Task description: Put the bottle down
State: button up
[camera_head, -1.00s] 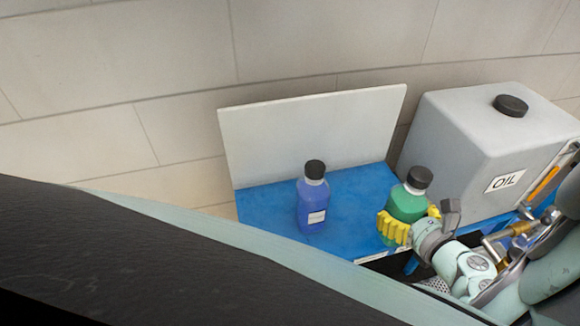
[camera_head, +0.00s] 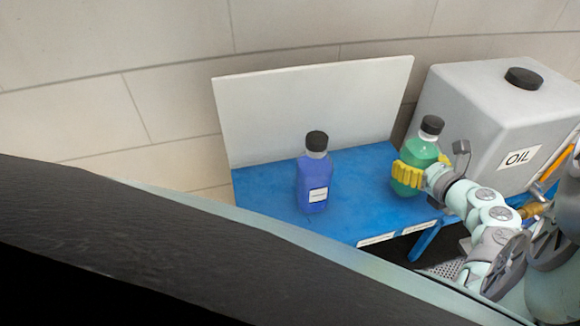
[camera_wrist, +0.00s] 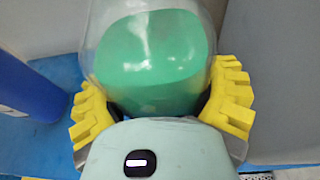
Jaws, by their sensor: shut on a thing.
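A green bottle with a black cap (camera_head: 421,150) is between the yellow fingers of my gripper (camera_head: 411,176) at the right end of the blue shelf (camera_head: 362,205). My gripper is shut on it. In the wrist view the bottle's clear shoulder and green body (camera_wrist: 155,60) fill the middle, with yellow fingers (camera_wrist: 163,105) on both sides. The bottle looks upright.
A blue bottle with a black cap (camera_head: 314,180) stands on the shelf to the left. A white panel (camera_head: 300,110) rises behind. A grey oil tank (camera_head: 470,105) is close on the right. The shelf between the two bottles is clear.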

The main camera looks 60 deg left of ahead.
jog(key=shift+a+f+b, duration=0.1)
jog(key=shift+f+b, duration=0.5)
jog(key=shift+f, duration=0.15)
jog(key=shift+f, duration=0.1)
jog(key=shift+f, duration=0.1)
jog(key=o, duration=1.2)
